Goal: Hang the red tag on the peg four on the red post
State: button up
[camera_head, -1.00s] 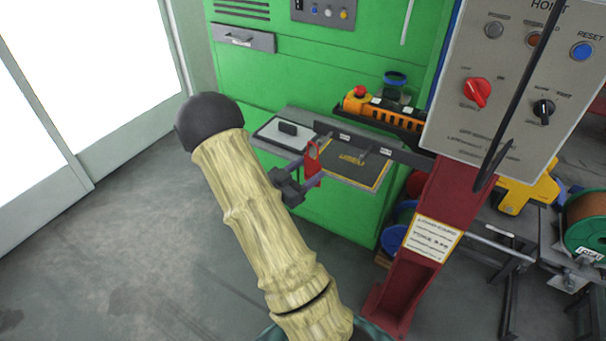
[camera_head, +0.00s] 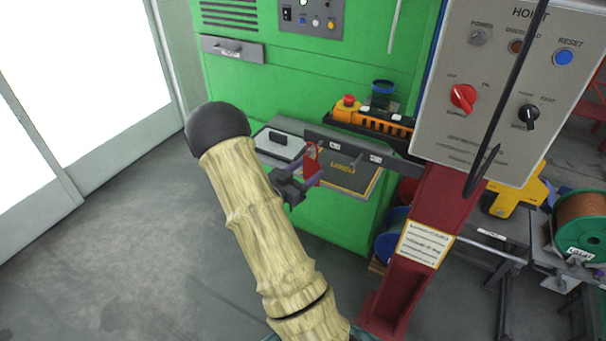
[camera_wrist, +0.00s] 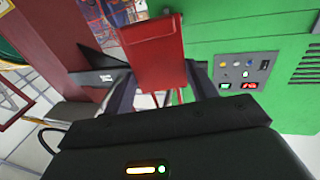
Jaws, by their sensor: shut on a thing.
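My gripper (camera_head: 302,178) is shut on the red tag (camera_head: 311,163) and holds it upright. In the wrist view the red tag (camera_wrist: 155,50) stands between the two fingers of my gripper (camera_wrist: 162,82). The red post (camera_head: 412,262) stands right of my arm, with a grey bar (camera_head: 350,146) reaching left from it. The bar carries small white labels and thin pegs, too small to read or number. The tag overlaps the bar's left end in the head view; I cannot tell whether it touches a peg. The red post also shows in the wrist view (camera_wrist: 45,45).
A grey hoist panel (camera_head: 500,90) with a hanging black cable sits above the post. Behind the bar is a green machine (camera_head: 270,85) with a shelf and an orange control box (camera_head: 372,125). Cable reels stand at the right. Open floor lies left.

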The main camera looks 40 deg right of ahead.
aim_at(309, 172)
jog(key=shift+w+d+f, duration=0.15)
jog(key=shift+w+d, duration=0.05)
jog(key=shift+d, duration=0.4)
jog(key=shift+w+d+f+b, duration=0.25)
jog(key=shift+d+f+b, duration=0.25)
jog(key=shift+f+b, duration=0.35)
jog(key=o, duration=1.1)
jog(key=a, duration=0.5)
jog(key=s+a+b, duration=0.1)
jog(key=a, duration=0.5)
jog(key=s+a+b, duration=0.1)
jog(key=a, duration=0.5)
jog(key=shift+s+a+f, duration=0.15)
jog(key=shift+f, duration=0.25)
